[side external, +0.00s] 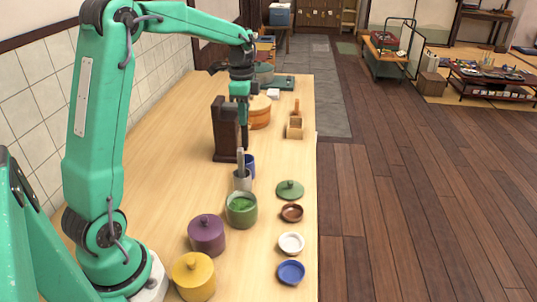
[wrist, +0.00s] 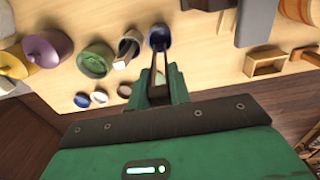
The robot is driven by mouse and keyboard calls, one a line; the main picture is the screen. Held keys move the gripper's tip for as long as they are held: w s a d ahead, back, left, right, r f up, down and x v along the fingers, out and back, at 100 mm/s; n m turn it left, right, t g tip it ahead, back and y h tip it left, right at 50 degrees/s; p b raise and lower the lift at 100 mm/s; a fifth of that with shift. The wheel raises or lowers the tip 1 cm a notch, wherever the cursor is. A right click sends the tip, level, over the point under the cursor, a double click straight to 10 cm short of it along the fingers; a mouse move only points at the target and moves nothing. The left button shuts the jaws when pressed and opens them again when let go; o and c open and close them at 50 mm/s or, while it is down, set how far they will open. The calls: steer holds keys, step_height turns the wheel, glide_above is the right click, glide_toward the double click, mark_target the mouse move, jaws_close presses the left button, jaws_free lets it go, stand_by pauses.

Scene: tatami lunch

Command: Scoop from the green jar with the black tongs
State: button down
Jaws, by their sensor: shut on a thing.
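The green jar (side external: 241,211) stands open on the table with green contents, and it also shows in the wrist view (wrist: 95,61). Its likely lid, a green one (side external: 290,189), lies to its right. My gripper (side external: 240,97) is above the table beyond the jar, pointing down. It is shut on the black tongs (side external: 244,125), which hang nearly upright. Their lower ends reach the blue cup (side external: 250,164); in the wrist view the tongs (wrist: 154,72) run to the blue cup's mouth (wrist: 160,36). How deep the tips sit is hidden.
A grey cup (side external: 242,181) with a light utensil stands between the blue cup and the jar. A dark wooden stand (side external: 224,135) is close to the tongs. Purple (side external: 206,234) and yellow (side external: 193,275) lidded jars stand nearer. Brown, white and blue dishes (side external: 291,272) line the right edge.

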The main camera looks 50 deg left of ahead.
steer(key=shift+r, duration=0.15)
step_height(320, 180, up, 6)
steer(key=shift+r, duration=0.25)
steer(key=shift+s+d+r, duration=0.1)
steer(key=shift+d+r, duration=0.05)
steer(key=shift+r, duration=0.15)
steer(key=s+d, duration=1.1)
steer(key=d, duration=0.2)
steer(key=shift+d+f, duration=0.2)
steer(key=shift+f, duration=1.15)
steer(key=shift+d+f, duration=0.15)
steer(key=shift+f, duration=1.3)
